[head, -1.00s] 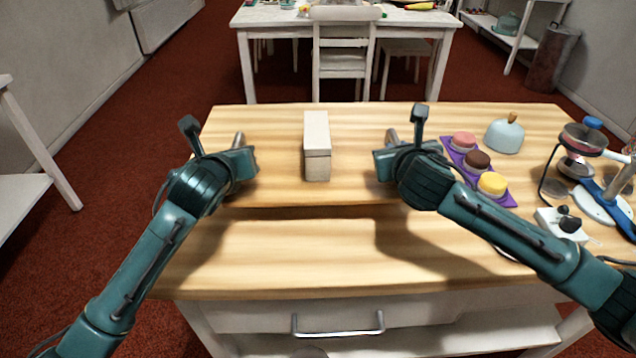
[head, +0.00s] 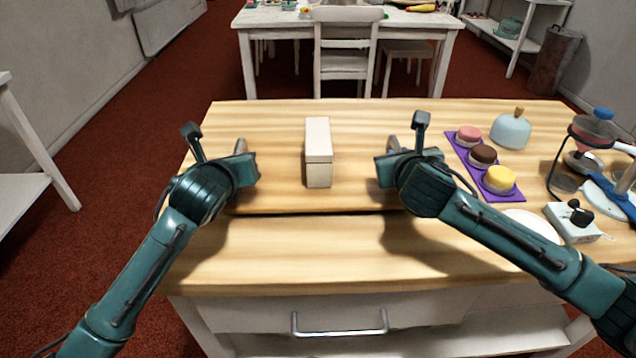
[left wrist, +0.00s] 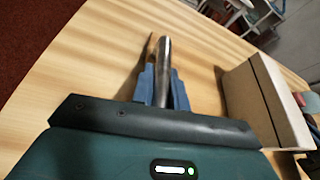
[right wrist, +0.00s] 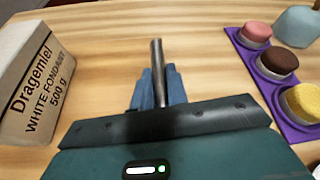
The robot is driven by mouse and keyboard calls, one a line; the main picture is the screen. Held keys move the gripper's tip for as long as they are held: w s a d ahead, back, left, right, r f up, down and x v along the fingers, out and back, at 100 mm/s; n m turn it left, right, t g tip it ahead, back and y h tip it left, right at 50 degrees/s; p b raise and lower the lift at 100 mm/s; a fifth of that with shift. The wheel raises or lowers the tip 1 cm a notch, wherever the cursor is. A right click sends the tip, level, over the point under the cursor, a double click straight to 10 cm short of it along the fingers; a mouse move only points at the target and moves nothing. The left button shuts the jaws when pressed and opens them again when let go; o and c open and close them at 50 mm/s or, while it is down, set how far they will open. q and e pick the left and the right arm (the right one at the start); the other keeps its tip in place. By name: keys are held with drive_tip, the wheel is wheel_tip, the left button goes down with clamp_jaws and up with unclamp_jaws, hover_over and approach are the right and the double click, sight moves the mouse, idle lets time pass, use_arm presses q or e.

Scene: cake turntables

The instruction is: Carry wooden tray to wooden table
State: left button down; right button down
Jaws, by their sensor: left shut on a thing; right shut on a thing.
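The wooden tray (head: 275,195) has the same light grain as the wooden table (head: 300,260), and only its front edge and a thin dark shadow line set it apart. Its outer outline is hard to tell. It lies level, low over the tabletop or on it; I cannot tell which. My left gripper (head: 240,160) is shut on a metal handle at the tray's left, seen in the left wrist view (left wrist: 163,85). My right gripper (head: 388,160) is shut on the other metal handle, seen in the right wrist view (right wrist: 158,80).
A white fondant box (head: 318,160) stands upright on the tray between my grippers. Right of my right gripper are a purple mat (head: 465,160) with three round cakes, a pale blue dome (head: 511,132), a white scale (head: 572,225) and a plate (head: 533,222). The table's front strip is clear.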

use_arm(q)
drive_tip(key=shift+a+f+b, duration=0.1)
drive_tip(key=shift+f+b, duration=0.4)
drive_tip(key=shift+f, duration=0.05)
use_arm(e)
drive_tip(key=shift+f, duration=0.55)
use_arm(q)
drive_tip(key=c, duration=1.4)
unclamp_jaws()
use_arm(e)
drive_tip(key=c, duration=1.4)
unclamp_jaws()
use_arm(q)
drive_tip(key=shift+s, duration=0.1)
drive_tip(key=v, duration=1.1)
drive_tip(key=shift+s+r, duration=0.15)
drive_tip(key=shift+s, duration=0.25)
use_arm(e)
drive_tip(key=shift+s+r, duration=0.15)
drive_tip(key=shift+s, duration=0.35)
drive_tip(key=v, duration=1.1)
